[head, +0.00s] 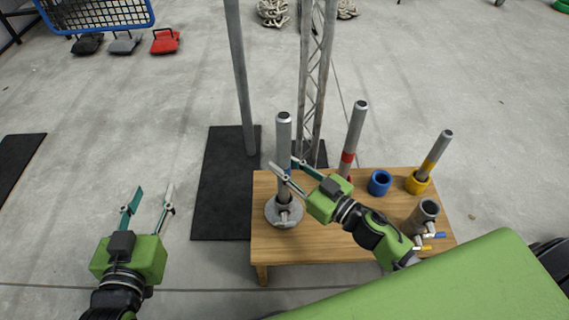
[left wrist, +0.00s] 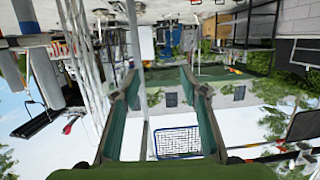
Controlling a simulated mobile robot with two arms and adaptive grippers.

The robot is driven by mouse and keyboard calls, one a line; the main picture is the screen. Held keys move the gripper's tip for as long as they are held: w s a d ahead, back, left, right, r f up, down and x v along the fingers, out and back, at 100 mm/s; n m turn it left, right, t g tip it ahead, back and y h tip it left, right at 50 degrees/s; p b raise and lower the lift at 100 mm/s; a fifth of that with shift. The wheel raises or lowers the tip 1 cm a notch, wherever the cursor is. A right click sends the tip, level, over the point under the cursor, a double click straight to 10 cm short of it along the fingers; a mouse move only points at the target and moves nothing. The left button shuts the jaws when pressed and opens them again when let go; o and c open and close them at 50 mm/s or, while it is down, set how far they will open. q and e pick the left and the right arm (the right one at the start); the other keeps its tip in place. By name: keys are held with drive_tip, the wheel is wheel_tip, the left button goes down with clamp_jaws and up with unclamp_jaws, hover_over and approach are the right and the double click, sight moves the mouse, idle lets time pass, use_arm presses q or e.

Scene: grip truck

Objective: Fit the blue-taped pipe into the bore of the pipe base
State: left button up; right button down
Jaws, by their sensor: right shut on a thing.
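The grey blue-taped pipe (head: 284,133) stands upright at the left of the wooden table. My right gripper (head: 288,168) is shut on it around its middle, and the fingers partly hide the tape. The pipe base (head: 275,216), a round grey metal flange with a small side fitting, sits on the table directly below the pipe. The pipe's lower end meets the base's centre in the picture; I cannot tell whether it is inside the bore. My left gripper (head: 150,196) is open and empty over the floor at left. Its spread fingers also show in the left wrist view (left wrist: 162,75).
On the wooden table (head: 330,242) are a red-taped pipe (head: 354,125), an empty blue holder (head: 380,183), a yellow-taped pipe (head: 437,150) in a yellow holder, and a grey cylinder (head: 425,214) with coloured handles. A pole (head: 239,75) and truss (head: 312,75) rise behind.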

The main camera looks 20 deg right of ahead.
drive_tip(key=shift+f, duration=0.3)
drive_tip(key=shift+f+b, duration=0.35)
drive_tip(key=shift+b, duration=0.15)
use_arm(q)
wheel_tip(320, 180, up, 8)
drive_tip(key=d+t+h, duration=0.1)
drive_tip(key=t, duration=0.3)
drive_tip(key=shift+w+d, duration=0.15)
drive_tip(key=shift+w, duration=0.3)
use_arm(e)
drive_tip(key=shift+f, duration=0.4)
use_arm(q)
drive_tip(key=shift+r+b, duration=0.15)
drive_tip(key=shift+b, duration=0.15)
drive_tip(key=shift+s+d+r+t+h, duration=0.15)
drive_tip(key=shift+r+t+h, duration=0.15)
drive_tip(key=shift+r+t, duration=0.3)
use_arm(e)
drive_tip(key=shift+f, duration=0.3)
drive_tip(key=c, duration=1.7)
unclamp_jaws()
use_arm(q)
drive_tip(key=shift+r, duration=0.1)
use_arm(e)
drive_tip(key=shift+s+d+f, duration=0.1)
drive_tip(key=shift+f, duration=0.05)
